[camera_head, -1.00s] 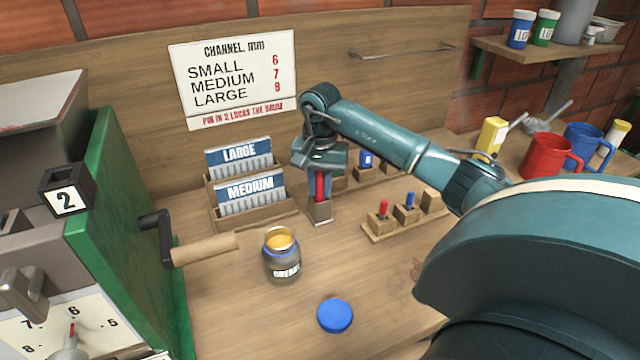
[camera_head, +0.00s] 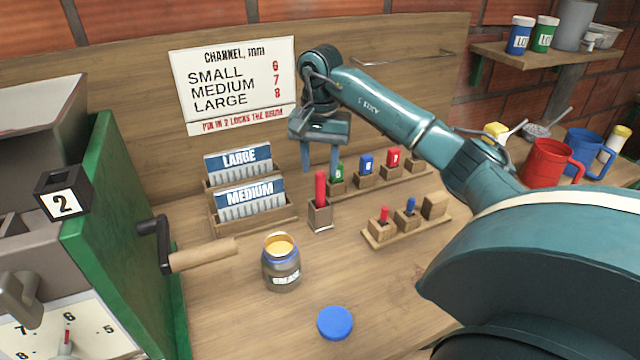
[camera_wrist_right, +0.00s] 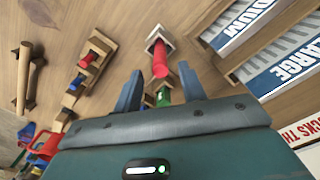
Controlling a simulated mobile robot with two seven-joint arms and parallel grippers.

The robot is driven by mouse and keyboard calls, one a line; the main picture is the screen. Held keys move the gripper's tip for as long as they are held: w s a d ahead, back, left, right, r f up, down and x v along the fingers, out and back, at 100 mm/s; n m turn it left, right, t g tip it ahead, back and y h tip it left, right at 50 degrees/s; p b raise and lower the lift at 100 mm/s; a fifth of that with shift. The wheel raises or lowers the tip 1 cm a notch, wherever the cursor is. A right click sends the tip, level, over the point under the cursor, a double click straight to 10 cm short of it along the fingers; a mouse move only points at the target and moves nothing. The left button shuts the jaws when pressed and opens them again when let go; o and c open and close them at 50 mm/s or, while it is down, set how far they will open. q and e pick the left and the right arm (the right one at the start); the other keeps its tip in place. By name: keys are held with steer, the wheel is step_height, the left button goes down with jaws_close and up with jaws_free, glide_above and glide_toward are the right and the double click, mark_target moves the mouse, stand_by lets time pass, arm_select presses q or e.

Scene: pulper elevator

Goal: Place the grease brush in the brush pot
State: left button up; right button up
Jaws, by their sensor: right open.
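The grease brush (camera_head: 320,187), with a red handle, stands upright in the square wooden brush pot (camera_head: 320,215) on the bench. In the right wrist view the brush's red handle (camera_wrist_right: 160,58) and the brush pot (camera_wrist_right: 158,37) show beyond the fingers. My right gripper (camera_head: 320,170) is open and empty, above and behind the brush in the head view, its two blue fingers apart. In the right wrist view its fingertips (camera_wrist_right: 160,82) are spread, with nothing held between them. The brush's lower end is hidden inside the pot. My left gripper is not in view.
An open grease jar (camera_head: 282,265) and a blue lid (camera_head: 335,322) are in front. Card racks (camera_head: 250,220) stand left of the pot, pin blocks (camera_head: 407,220) to the right. A crank handle (camera_head: 205,254) juts from the green machine (camera_head: 125,230).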

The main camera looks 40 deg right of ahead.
step_height(320, 180, up, 5)
steer(key=shift+f, duration=0.15)
steer(key=shift+f, duration=0.1)
stand_by(0.5)
